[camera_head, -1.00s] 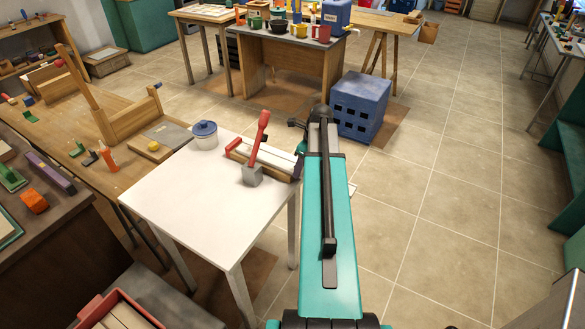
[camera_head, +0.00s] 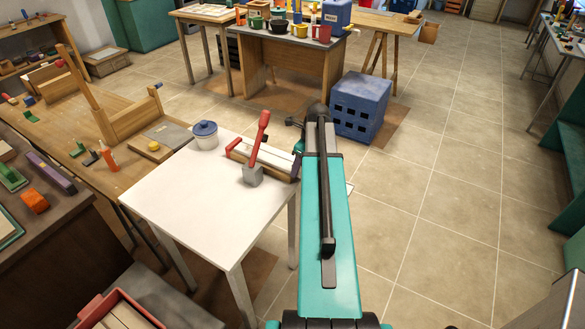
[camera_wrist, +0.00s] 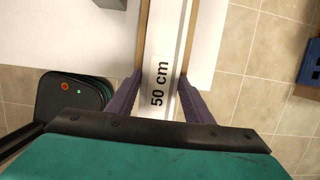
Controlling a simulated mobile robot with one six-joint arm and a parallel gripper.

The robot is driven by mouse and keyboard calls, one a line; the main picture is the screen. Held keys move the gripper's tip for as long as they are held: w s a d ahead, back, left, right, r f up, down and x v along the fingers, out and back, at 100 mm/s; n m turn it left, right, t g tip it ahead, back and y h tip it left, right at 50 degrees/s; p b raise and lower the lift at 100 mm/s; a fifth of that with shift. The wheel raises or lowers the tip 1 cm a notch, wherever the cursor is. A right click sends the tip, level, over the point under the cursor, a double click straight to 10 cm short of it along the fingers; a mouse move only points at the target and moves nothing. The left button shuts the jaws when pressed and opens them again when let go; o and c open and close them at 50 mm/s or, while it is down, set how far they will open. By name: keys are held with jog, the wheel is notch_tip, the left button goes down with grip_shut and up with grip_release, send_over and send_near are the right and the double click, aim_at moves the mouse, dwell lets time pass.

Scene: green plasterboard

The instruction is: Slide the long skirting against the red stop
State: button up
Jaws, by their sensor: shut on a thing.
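The long skirting is a white strip (camera_wrist: 165,35) marked "50 cm" in the wrist view. It lies between wooden sides of a tray (camera_head: 262,171) on a white table. My gripper (camera_wrist: 160,82) has its purple fingers shut on the skirting near its close end. In the head view my gripper (camera_head: 297,165) is at the right end of the tray, partly hidden by my arm. A red piece, which looks like the red stop (camera_head: 234,146), is at the tray's left end. I cannot tell whether the skirting touches it.
A grey block with a red handle (camera_head: 255,160) stands close in front of the tray. The front of the white table (camera_head: 210,205) is clear. A blue crate (camera_head: 360,107) stands on the floor behind.

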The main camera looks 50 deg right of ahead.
jog(key=shift+w+a, duration=0.15)
jog(key=shift+w, duration=0.5)
jog(key=shift+s+p, duration=0.1)
jog(key=shift+p, duration=0.2)
dwell(0.6)
jog(key=o, duration=1.5)
jog(key=shift+r, duration=0.1)
jog(key=b+v, duration=0.3)
jog(key=v, duration=1)
jog(key=shift+r, duration=0.3)
jog(key=shift+s, duration=0.1)
